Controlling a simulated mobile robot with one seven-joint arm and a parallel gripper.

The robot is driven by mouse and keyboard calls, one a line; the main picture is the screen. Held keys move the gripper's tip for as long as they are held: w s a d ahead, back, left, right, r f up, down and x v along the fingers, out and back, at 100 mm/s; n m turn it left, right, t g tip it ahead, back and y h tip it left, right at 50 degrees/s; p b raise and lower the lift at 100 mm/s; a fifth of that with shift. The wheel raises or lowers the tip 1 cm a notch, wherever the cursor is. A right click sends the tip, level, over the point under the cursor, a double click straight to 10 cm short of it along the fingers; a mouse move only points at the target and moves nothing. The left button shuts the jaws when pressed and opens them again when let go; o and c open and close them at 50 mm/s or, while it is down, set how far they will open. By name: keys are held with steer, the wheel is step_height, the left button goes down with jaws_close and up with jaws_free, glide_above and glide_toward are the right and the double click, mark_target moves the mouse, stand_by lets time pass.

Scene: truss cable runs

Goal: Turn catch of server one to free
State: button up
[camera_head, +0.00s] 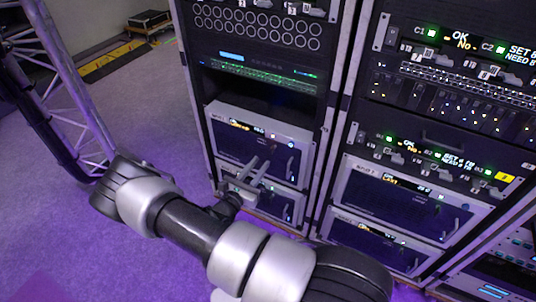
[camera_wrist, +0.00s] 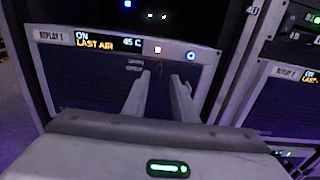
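Server one appears to be the unit whose display reads "REPLAY 1", "ON", "LAST AIR" and "45 C" in the wrist view (camera_wrist: 85,40). In the head view it seems to be the upper pale-framed server (camera_head: 228,140) in the left rack. My gripper (camera_head: 262,165) is in front of its lower part, fingers pointing at the rack. In the wrist view my gripper (camera_wrist: 163,78) is open, its two fingertips apart. A small dark upright piece, perhaps the catch (camera_wrist: 158,68), shows between the tips beside tiny unreadable labels. I cannot tell its setting or whether a finger touches it.
A second pale-framed server (camera_head: 290,208) sits directly below, partly behind my gripper. The right rack holds similar servers (camera_head: 400,205) and switch panels (camera_head: 440,160). A truss (camera_head: 75,90) stands at the left. Open floor (camera_head: 150,110) lies between the truss and the racks.

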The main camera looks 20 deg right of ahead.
mark_target(274, 145)
steer(key=x, duration=0.7)
steer(key=shift+b, duration=0.4)
steer(key=shift+w+d, duration=0.1)
jaws_close()
